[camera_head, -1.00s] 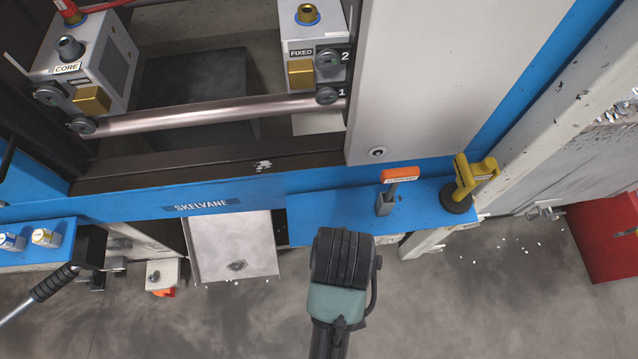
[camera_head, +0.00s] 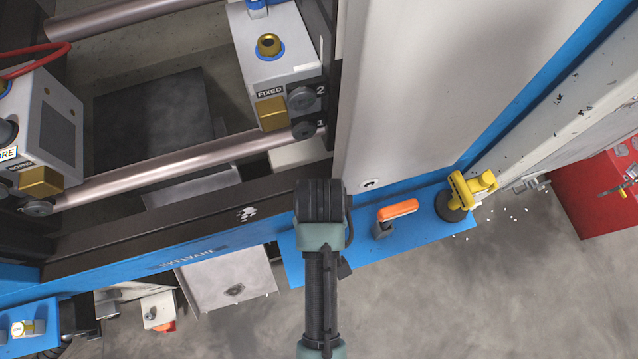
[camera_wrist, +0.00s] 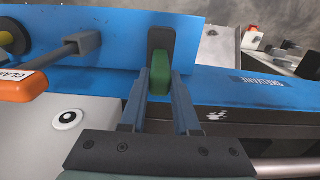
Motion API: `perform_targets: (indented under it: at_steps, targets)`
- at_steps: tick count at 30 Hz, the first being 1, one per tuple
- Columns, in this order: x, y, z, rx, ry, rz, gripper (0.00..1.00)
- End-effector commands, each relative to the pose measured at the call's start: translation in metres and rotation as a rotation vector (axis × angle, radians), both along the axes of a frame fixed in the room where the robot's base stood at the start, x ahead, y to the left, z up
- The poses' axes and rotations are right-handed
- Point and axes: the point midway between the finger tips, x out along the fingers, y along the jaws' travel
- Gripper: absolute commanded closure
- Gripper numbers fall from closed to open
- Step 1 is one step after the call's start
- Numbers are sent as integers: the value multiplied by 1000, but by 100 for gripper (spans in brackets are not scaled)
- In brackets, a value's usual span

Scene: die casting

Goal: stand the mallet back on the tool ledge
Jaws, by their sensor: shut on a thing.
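My gripper (camera_wrist: 160,82) is shut on a green piece that I take to be the mallet (camera_wrist: 160,73). A dark block (camera_wrist: 161,38) shows just beyond the green, over the blue tool ledge (camera_wrist: 118,58); I cannot tell whether it is the mallet's head or touches the ledge. In the head view my arm's end covers the gripper and mallet, at the left part of the ledge (camera_head: 425,225).
An orange-handled tool (camera_head: 397,210) stands in a grey holder on the ledge, right of my arm. A yellow tool (camera_head: 470,188) with a round black base is farther right. The machine's white panel (camera_head: 400,90) rises behind. A grey tray (camera_head: 225,280) is left.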

Motion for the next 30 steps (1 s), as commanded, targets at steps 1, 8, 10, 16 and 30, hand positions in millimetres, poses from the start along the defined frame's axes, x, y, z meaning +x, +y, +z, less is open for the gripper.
perform_targets:
  at_steps: [1,8,10,16,30]
  targets:
    - [1,0,-2,1,-2,0,100]
    - [0,0,-32,0,0,0,100]
    - [0,0,-39,0,-1,0,100]
    - [1,0,-43,0,-4,0,100]
    - [0,0,-45,1,-2,0,40]
